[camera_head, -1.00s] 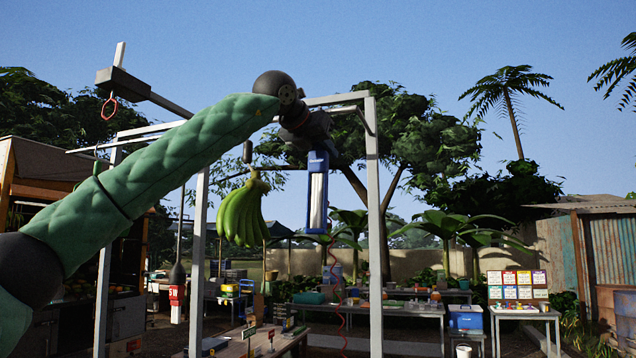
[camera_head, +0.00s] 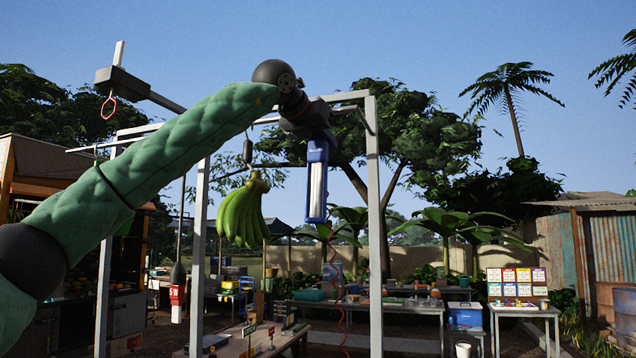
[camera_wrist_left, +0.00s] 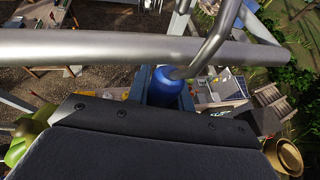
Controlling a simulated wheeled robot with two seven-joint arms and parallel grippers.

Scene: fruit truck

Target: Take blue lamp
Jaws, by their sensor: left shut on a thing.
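The blue lamp (camera_head: 317,180) is a long blue body with a white tube strip. It hangs nearly upright below my left gripper (camera_head: 316,142), with a slight tilt, and a red coiled cord trails down from its lower end. My left gripper is shut on the lamp's upper end, next to the top bar of the metal frame. In the left wrist view the lamp's blue round end (camera_wrist_left: 167,85) sits between my fingers, with a grey metal hook and bar right in front of it. I cannot tell whether the hook touches the lamp. My right gripper is out of view.
The grey metal frame (camera_head: 373,220) has posts on both sides of the lamp and a bar (camera_head: 345,97) above. A banana bunch (camera_head: 243,212) hangs left of the lamp. Tables (camera_head: 400,308) with goods stand below and behind. Open air lies right of the frame.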

